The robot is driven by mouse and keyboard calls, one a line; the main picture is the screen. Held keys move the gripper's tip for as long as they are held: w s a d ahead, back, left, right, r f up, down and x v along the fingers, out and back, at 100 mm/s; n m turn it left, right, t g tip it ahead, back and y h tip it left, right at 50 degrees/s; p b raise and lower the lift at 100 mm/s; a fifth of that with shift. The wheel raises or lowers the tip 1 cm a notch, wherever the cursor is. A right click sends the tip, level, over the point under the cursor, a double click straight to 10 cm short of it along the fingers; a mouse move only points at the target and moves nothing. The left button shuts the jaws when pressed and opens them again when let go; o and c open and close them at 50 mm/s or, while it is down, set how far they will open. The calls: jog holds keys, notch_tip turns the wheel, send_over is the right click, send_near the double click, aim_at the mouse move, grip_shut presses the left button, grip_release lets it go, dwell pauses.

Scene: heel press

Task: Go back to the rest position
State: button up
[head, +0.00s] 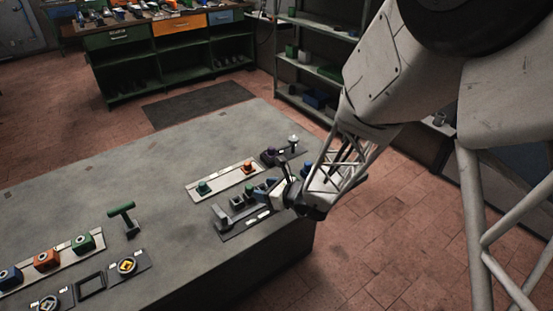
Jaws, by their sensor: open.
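My gripper (276,190) is at the right end of the grey bench (150,180), at the end of my arm, which reaches in from the upper right. Its jaws are open and small in the view. It is close to a dark control plate (243,216) with grey blocks on it, and I cannot tell whether it touches anything there. Part of the plate's right side is hidden behind my gripper. No marker for a rest position shows.
A pale strip with a green button (204,187) and an orange button (248,167) lies behind the plate. A lever (293,142) stands further back. At the left are a green T-handle (124,217) and several coloured buttons. The bench's middle is clear.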

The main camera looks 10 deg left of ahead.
jog(key=shift+r, duration=0.1)
jog(key=s+d+r+n+g+h, duration=0.1)
jog(key=s+d+r+n+g, duration=0.2)
jog(key=s+d+r+n, duration=0.25)
jog(key=s+d+r+n+g+h, duration=0.1)
jog(key=s+d+r+n+g, duration=0.15)
jog(key=s+r+n, duration=0.4)
jog(key=s+d+r+n+h, duration=0.3)
jog(key=s+d+r, duration=0.1)
jog(key=d, duration=0.4)
jog(key=s+d+r+n+t+h, duration=0.1)
jog(key=s+d+r+n+h, duration=0.3)
jog(key=s+d, duration=0.2)
jog(key=s+d+r+n+t+h, duration=0.1)
jog(key=s+d+r+n+h, duration=0.2)
jog(key=d, duration=0.7)
jog(key=shift+s+r+n, duration=0.6)
jog(key=shift+s+r, duration=0.15)
jog(key=shift+s, duration=0.3)
jog(key=shift+a, duration=0.1)
jog(key=shift+c, duration=0.8)
